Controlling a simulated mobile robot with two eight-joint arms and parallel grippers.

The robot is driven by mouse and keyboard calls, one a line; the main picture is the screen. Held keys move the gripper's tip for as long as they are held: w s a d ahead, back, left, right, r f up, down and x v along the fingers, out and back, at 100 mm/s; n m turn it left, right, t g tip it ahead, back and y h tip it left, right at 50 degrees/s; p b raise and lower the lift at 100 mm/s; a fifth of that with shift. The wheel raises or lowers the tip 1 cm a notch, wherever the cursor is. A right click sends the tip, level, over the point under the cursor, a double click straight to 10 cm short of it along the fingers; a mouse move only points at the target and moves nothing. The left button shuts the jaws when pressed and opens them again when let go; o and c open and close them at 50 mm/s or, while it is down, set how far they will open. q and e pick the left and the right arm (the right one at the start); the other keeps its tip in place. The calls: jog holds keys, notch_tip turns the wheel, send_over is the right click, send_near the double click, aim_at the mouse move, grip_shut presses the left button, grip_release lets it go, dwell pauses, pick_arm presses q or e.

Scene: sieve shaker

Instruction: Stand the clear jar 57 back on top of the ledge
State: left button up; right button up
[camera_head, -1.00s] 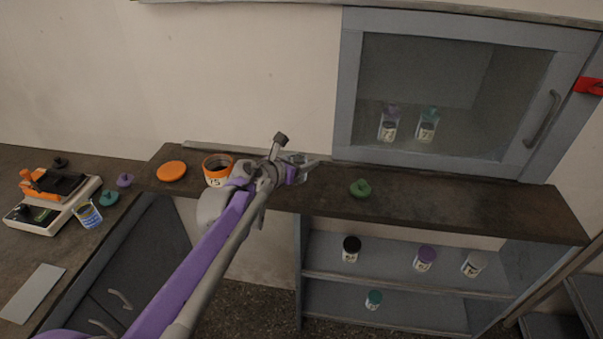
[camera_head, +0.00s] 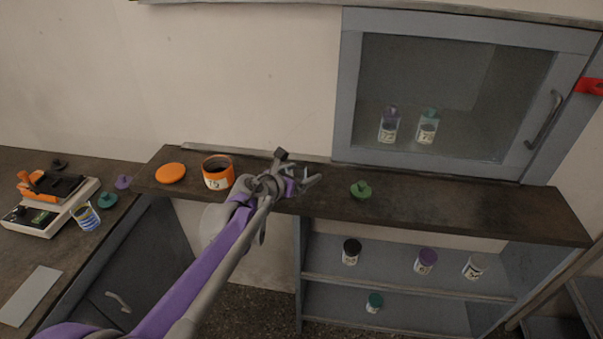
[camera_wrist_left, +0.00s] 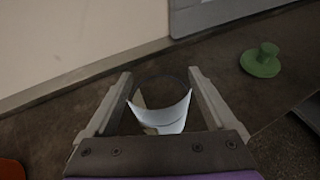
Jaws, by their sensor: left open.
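A clear jar (camera_wrist_left: 163,112) with a white label shows between the fingers of my left gripper (camera_wrist_left: 160,105) in the left wrist view. Its number cannot be read, and the palm hides its near side. The jar appears upright over the dark brown ledge; whether its base touches is hard to tell. The fingers are apart, one on each side of the jar. In the head view my left gripper (camera_head: 309,181) is over the ledge (camera_head: 450,212), and the jar is hard to make out there. My right gripper is not in view.
An orange-rimmed jar (camera_head: 217,173) and orange lid (camera_head: 171,173) are left of the gripper on the ledge. A green lid (camera_head: 361,190) lies to its right. A glass-fronted cabinet (camera_head: 350,95) stands behind. The ledge's right part is clear.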

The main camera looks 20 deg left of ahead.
pick_arm(q)
jog(key=shift+r, duration=0.1)
jog(key=shift+s+r, duration=0.15)
jog(key=shift+r, duration=0.05)
jog(key=s+a+r+n+t+y+p, duration=0.2)
jog(key=s+a+r+n+t+y, duration=0.15)
jog(key=s+r+n, duration=0.65)
jog(key=s+a+f+n+g+y, duration=0.35)
jog(key=s+f+n, duration=0.35)
jog(key=n, duration=0.6)
jog(key=s+d+f+n+g+h, duration=0.2)
jog(key=s+d+f+n+g, duration=0.2)
jog(key=s+d+f+n, duration=0.2)
jog(key=s+d+f+n+g+h, duration=0.2)
jog(key=s+d+f+n+g, duration=0.2)
jog(key=s+f+n, duration=0.5)
jog(key=s+d+f, duration=0.1)
jog(key=s, duration=0.3)
jog(key=shift+s+d+n, duration=0.3)
jog(key=shift+d, duration=0.05)
